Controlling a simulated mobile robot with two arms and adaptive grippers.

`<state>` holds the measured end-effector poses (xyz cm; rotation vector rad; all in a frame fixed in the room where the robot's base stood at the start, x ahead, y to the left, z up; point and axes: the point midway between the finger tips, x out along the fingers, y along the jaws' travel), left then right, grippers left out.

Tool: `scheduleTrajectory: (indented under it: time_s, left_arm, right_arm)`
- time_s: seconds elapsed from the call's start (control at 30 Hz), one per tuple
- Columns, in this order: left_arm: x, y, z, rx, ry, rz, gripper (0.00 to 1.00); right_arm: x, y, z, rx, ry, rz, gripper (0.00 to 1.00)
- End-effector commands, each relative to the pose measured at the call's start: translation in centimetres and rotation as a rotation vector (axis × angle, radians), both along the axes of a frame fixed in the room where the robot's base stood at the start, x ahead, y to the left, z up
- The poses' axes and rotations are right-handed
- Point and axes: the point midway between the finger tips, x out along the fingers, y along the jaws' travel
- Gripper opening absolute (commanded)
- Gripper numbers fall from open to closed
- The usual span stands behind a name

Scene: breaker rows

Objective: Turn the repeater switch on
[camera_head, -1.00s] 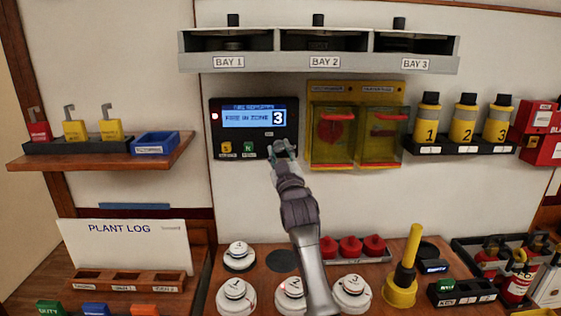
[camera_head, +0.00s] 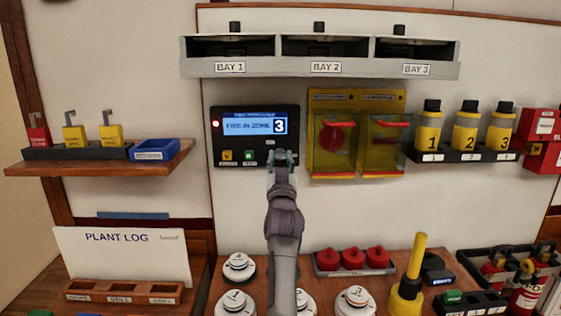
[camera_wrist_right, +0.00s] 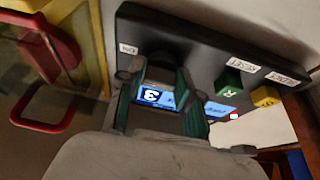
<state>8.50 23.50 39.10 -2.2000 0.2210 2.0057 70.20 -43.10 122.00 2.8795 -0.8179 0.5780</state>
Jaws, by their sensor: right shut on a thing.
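The black repeater panel (camera_head: 230,156) is on the wall, with a lit blue screen (camera_head: 245,124) reading FIRE IN ZONE 3 and a red light at its left. Yellow (camera_head: 227,156) and green (camera_head: 249,157) buttons sit below the screen. My right gripper (camera_head: 283,158) is at the panel's lower right corner, shut on the repeater switch, which its fingers hide. In the right wrist view the gripper (camera_wrist_right: 158,82) is close against the panel face (camera_wrist_right: 185,50), beside a small white ON label (camera_wrist_right: 127,48). The switch's position cannot be told. My left gripper is not in view.
Yellow covers (camera_head: 384,145), one over a red knob, are just right of the panel. The bay shelf (camera_head: 320,68) is above. White detectors (camera_head: 237,303) and red caps (camera_head: 353,258) stand on the bench below. Bare wall lies between panel and bench.

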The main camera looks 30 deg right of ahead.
Motion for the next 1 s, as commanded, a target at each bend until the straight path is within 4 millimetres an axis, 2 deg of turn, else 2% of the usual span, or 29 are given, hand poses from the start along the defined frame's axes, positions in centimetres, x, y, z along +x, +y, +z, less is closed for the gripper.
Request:
scheduleTrajectory:
  time_s: [0.23, 0.27, 0.4, 0.77, 0.87, 1.0]
  left_arm:
    - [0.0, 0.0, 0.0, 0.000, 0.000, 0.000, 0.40]
    - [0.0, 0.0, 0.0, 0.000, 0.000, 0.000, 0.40]
    - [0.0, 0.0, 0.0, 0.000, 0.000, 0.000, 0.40]
    - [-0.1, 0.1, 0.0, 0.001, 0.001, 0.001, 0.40]
    - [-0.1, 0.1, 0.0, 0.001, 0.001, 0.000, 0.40]
    - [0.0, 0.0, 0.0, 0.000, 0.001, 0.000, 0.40]
  right_arm:
    - [0.0, 0.0, -0.1, 0.004, 0.001, 0.002, 0.00]
    - [0.0, 0.0, -0.1, 0.004, 0.001, 0.002, 0.36]
    - [0.0, 0.0, -0.1, 0.003, 0.000, 0.002, 0.59]
    - [0.0, 0.0, 0.5, 0.001, -0.003, 0.001, 0.59]
    - [0.0, 0.0, 1.7, -0.001, -0.004, 0.001, 0.59]
    - [0.0, 0.0, 4.5, 0.000, -0.007, 0.001, 0.59]
